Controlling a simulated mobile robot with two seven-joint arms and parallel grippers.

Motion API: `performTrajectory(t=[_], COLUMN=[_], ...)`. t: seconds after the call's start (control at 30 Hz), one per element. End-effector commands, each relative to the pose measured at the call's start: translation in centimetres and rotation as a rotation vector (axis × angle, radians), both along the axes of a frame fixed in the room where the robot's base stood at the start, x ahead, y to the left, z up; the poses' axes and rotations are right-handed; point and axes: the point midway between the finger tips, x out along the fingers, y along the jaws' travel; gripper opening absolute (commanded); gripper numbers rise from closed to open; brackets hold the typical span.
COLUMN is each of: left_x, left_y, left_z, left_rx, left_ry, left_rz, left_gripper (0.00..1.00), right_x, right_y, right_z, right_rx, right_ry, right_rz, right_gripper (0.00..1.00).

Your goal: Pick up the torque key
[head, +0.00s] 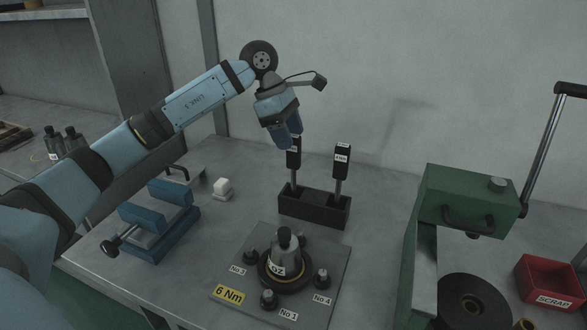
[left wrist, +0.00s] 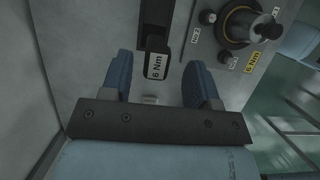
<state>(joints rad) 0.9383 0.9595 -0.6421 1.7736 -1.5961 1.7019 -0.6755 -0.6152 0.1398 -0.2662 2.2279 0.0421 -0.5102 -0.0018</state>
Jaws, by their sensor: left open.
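Two torque keys with black handles and metal shafts stand upright in a black rack (head: 310,207). My left gripper (head: 290,138) is open, pointing down at the top of the left key (head: 294,158). In the left wrist view a black handle end labelled "6 Nm" (left wrist: 156,66) shows between the two blue fingers (left wrist: 160,80), with gaps on both sides. The gripper is not closed on it. In the head view the fingers hide part of the left key's top. The right key (head: 342,162) stands apart; its label is too small to read. My right gripper is not in view.
A grey plate (head: 330,262) with a yellow "6 Nm" label, a central fixture (head: 285,258) and several numbered bolts lies in front of the rack. A blue vise (head: 160,222) and a white block (head: 222,188) are left. A green press (head: 465,200) and red scrap bin (head: 550,280) are right.

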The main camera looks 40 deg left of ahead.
Motion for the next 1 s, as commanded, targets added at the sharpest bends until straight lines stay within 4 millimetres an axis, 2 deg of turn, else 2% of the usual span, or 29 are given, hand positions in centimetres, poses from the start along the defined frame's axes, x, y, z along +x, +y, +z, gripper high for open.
performTrajectory(t=[0.03,0.2,0.47,0.57,0.7,0.73,1.0], left_x=[0.2,0.6,0.7,0.7,0.7,0.7,0.7], left_y=[-0.4,-1.4,-1.6,-1.6,-1.6,-1.6,-1.6], left_z=[-1.0,-3.2,-3.6,-3.6,-3.6,-3.6,-3.5], left_rx=[-0.002,-0.001,-0.001,0.000,0.000,0.000,-0.001], left_ry=[0.002,0.003,0.001,0.001,0.001,0.001,0.000], left_rz=[-0.001,-0.001,0.000,0.000,0.000,0.000,0.000], left_gripper=[0.55,0.55,0.55,0.37,0.05,0.01,0.02], right_x=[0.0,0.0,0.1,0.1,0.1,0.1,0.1], right_y=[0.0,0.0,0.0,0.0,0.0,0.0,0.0], right_z=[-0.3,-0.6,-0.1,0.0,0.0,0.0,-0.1], right_rx=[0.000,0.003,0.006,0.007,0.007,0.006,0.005], right_ry=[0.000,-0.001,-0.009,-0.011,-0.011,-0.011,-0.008], right_rz=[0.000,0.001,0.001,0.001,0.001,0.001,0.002], right_gripper=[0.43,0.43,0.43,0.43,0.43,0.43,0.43])
